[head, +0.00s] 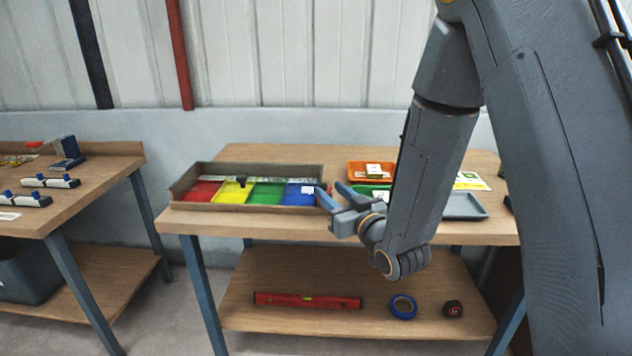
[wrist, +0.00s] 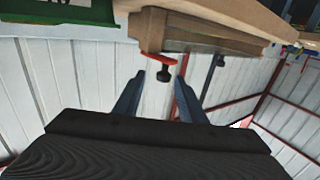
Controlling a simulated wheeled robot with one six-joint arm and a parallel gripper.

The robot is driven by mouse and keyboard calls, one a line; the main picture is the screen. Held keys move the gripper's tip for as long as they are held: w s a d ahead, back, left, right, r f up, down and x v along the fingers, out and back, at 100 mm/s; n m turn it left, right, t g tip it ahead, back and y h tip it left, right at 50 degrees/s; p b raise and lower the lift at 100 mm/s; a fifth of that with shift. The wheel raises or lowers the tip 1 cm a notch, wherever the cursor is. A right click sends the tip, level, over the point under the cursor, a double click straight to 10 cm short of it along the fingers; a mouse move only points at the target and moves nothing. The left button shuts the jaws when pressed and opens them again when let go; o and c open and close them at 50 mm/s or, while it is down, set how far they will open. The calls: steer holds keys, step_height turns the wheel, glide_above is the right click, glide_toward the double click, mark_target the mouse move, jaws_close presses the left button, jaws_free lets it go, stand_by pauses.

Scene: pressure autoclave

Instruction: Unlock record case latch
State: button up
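A shallow wooden case (head: 188,180) lies on the middle table, with red, yellow, green and blue panels inside. A small black knob (head: 241,182) stands up near its middle; I cannot tell whether it is the latch. In the wrist view my open fingers (wrist: 160,78) point towards a black knob (wrist: 163,73) beside a red strip, which shows between the fingertips, farther off. The wooden case end (wrist: 200,38) is above them in that view.
An orange tray (head: 370,171) and a grey tray (head: 465,206) lie right of my gripper. The lower shelf holds a red level (head: 307,301), a blue tape roll (head: 403,307) and a small dark roll (head: 453,309). A second table (head: 85,190) stands at left.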

mark_target(320, 184)
steer(key=x, duration=0.3)
steer(key=p+x, duration=0.1)
steer(key=x, duration=0.2)
steer(key=shift+w+a+r, duration=0.15)
steer(key=shift+a+r, duration=0.05)
steer(key=shift+a, duration=0.3)
steer(key=shift+w+a, duration=0.25)
steer(key=shift+w, duration=0.3)
jaws_close()
